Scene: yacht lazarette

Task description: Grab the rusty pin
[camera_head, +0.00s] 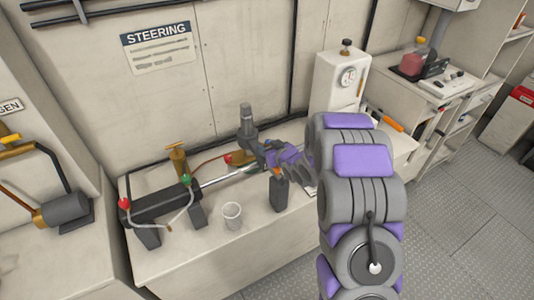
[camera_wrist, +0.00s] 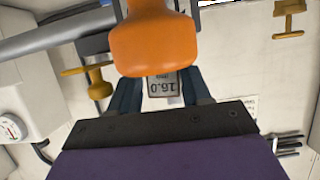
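My gripper (camera_head: 268,160) reaches over the far end of the steering cylinder's rod, by an upright grey fitting (camera_head: 247,127). A small orange bit also shows by the gripper in the head view (camera_head: 277,172). I cannot tell if this piece belongs to the rusty pin; no clearly rusty pin shows elsewhere.
The black cylinder (camera_head: 155,205) and silver rod (camera_head: 216,176) lie along the bench (camera_head: 190,248). A white cup (camera_head: 232,216), a brass fitting (camera_head: 177,158) and a gauge box (camera_head: 340,80) stand there. A label reading 16.0 (camera_wrist: 162,86) shows behind the orange piece. The floor at right is clear.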

